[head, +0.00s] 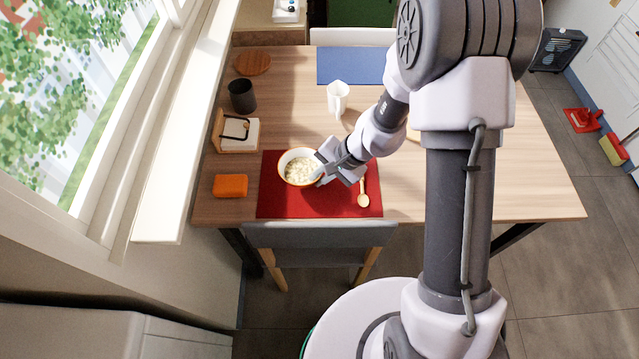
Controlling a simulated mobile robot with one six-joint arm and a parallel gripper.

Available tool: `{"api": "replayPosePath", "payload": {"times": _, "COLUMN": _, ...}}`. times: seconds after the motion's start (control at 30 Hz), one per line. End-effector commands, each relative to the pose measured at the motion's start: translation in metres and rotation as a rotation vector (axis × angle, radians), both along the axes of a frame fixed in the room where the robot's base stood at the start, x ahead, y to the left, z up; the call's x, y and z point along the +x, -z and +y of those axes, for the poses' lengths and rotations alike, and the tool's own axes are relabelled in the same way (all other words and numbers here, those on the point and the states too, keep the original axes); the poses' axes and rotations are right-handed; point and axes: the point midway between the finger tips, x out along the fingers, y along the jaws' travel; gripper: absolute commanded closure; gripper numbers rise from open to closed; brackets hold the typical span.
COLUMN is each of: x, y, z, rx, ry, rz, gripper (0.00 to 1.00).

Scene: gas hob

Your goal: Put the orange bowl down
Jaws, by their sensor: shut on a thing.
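The orange bowl (283,172), white inside with an orange rim and pale chunky food in it, is over the red placemat (270,208) at the near left of the wooden table. It looks level. My gripper (325,172) is shut on its right rim. The fingertips are partly hidden by the gripper body. I cannot tell from this view whether the bowl's base touches the placemat.
A wooden spoon (363,195) lies on the placemat, right of the bowl. An orange block (230,186), a napkin holder (240,136) and a dark cup (242,96) stand left. A white pitcher (338,98) stands behind. A chair (320,236) is at the near edge.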

Motion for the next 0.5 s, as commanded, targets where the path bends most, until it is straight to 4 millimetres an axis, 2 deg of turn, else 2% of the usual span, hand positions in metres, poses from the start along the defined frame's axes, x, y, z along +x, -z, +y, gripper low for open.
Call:
{"api": "replayPosePath", "payload": {"times": 0.03, "x": 0.0, "y": 0.015, "z": 0.0, "rx": -0.001, "ry": 0.001, "rz": 0.003, "gripper": 1.0}}
{"api": "replayPosePath", "payload": {"times": 0.1, "x": 0.0, "y": 0.026, "z": -0.001, "rx": -0.001, "ry": 0.002, "rz": 0.001, "gripper": 1.0}}
{"api": "replayPosePath", "payload": {"times": 0.43, "x": 0.001, "y": 0.026, "z": -0.001, "rx": 0.0, "ry": 0.001, "rz": 0.0, "gripper": 1.0}}
{"api": "replayPosePath", "payload": {"times": 0.47, "x": 0.001, "y": 0.026, "z": -0.001, "rx": -0.001, "ry": 0.001, "rz": 0.0, "gripper": 0.88}}
{"api": "replayPosePath", "payload": {"times": 0.5, "x": 0.001, "y": 0.025, "z": -0.001, "rx": -0.001, "ry": 0.001, "rz": 0.001, "gripper": 0.8}}
